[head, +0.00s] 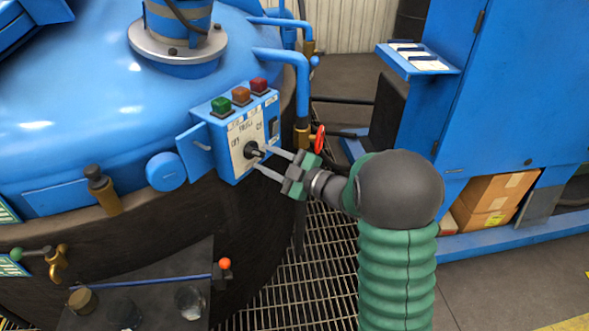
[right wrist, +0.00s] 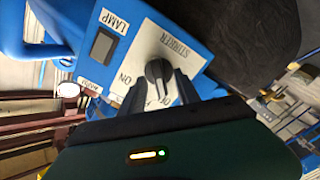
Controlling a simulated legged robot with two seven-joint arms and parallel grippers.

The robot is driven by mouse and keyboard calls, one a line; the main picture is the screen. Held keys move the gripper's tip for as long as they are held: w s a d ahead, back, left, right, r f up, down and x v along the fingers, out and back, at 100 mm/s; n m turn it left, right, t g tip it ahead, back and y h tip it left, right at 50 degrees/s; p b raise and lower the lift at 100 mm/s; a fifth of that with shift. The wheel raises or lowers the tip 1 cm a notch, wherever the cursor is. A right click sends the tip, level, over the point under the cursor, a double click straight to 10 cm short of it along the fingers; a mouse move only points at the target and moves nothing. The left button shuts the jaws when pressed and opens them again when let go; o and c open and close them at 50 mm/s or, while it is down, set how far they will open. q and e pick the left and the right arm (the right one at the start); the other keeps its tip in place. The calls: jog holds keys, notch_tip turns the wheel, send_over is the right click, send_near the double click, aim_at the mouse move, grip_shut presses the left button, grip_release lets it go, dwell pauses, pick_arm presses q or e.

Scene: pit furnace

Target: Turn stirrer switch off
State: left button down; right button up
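The stirrer switch is a black rotary knob (head: 252,150) on the white front plate of a blue control box (head: 226,172). In the right wrist view the knob (right wrist: 158,72) sits below the word STIRRER, with ON to its left and another, partly hidden label below it. I cannot tell for sure which label the knob points at. My right gripper (head: 262,160) faces the plate with its fingers spread at the knob. In the right wrist view the fingertips (right wrist: 159,82) stand on either side of the knob, with small gaps. My left gripper is not in view.
Green, orange and red buttons (head: 240,95) top the box. A dark lamp switch (right wrist: 102,44) is beside the stirrer plate. A blue pipe (head: 300,85) and a red valve handle (head: 319,139) stand close to my right gripper. A blue cabinet (head: 515,100) is at the right.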

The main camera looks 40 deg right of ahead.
jog(key=p+v, duration=0.1)
jog(key=v, duration=1.3)
jog(key=shift+p, duration=0.3)
jog(key=shift+d+f, duration=0.15)
jog(key=w+a+f+m+g+h, duration=0.1)
jog(key=w+f+m+g+h, duration=0.1)
jog(key=w+f+m+h, duration=0.3)
jog(key=a+f+m+g+h, duration=0.1)
jog(key=a+f+m+g, duration=0.2)
jog(key=a+f+g, duration=0.25)
jog(key=s+a+f+m+g+y, duration=0.2)
jog(key=s+a+f+m+g, duration=0.35)
jog(key=s+a, duration=0.85)
notch_tip(320, 180, up, 22)
jog(key=w+n+g+p, duration=0.1)
jog(key=p, duration=2.3)
jog(key=shift+g, duration=0.4)
